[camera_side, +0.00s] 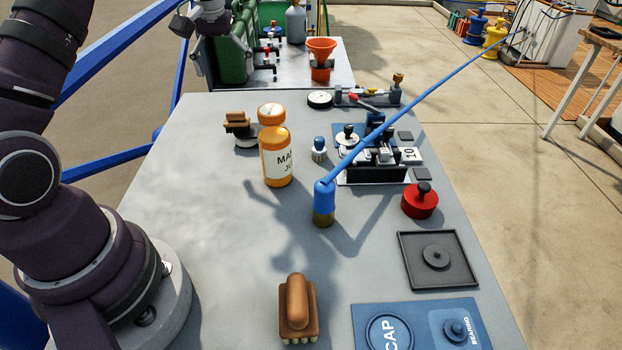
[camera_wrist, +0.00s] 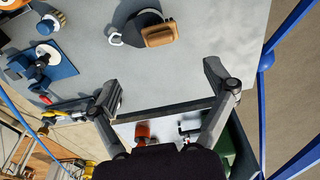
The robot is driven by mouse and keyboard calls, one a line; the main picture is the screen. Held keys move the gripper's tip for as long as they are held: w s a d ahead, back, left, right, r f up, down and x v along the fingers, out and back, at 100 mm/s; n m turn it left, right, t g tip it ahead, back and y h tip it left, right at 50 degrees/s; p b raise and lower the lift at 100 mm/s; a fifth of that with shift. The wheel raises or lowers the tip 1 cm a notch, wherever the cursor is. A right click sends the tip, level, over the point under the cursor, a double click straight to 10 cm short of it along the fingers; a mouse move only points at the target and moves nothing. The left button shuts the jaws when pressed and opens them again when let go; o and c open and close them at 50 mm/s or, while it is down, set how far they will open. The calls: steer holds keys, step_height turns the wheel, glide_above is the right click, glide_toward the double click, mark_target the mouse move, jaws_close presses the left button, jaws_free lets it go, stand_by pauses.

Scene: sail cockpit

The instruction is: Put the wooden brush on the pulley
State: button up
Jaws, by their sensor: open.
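A wooden brush (camera_side: 297,308) with a rounded brown handle and pale bristles lies on the grey bench, near its front edge in the side view. Farther back left stands a dark, round, pulley-like piece (camera_side: 246,139) with a small wooden block (camera_side: 237,118) on or against it; I cannot tell whether they are one object. In the wrist view the block (camera_wrist: 160,35) overlaps the dark round piece (camera_wrist: 137,30). My gripper (camera_wrist: 162,78) is open and empty, its fingers apart, with that piece beyond the fingertips. In the side view its fingertips are not clear, at the top left.
An orange bottle (camera_side: 277,160) stands right of the pulley-like piece. A blue-handled piece (camera_side: 324,205) trails a blue line up right. A red knob (camera_side: 420,201), black tray (camera_side: 465,272) and blue board (camera_side: 367,310) fill the right.

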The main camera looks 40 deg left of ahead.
steer(key=s+d+r+m+t, duration=0.1)
steer(key=s+d+r+m, duration=0.1)
steer(key=d+r, duration=0.4)
steer(key=s+d+m+t+h, duration=0.1)
steer(key=s+d+m+t, duration=0.2)
steer(key=s+d+m, duration=0.4)
steer(key=s+d, duration=0.4)
steer(key=s, duration=0.2)
steer(key=shift+s+d+t, duration=0.2)
steer(key=shift+d+t, duration=0.1)
steer(key=shift+d, duration=0.05)
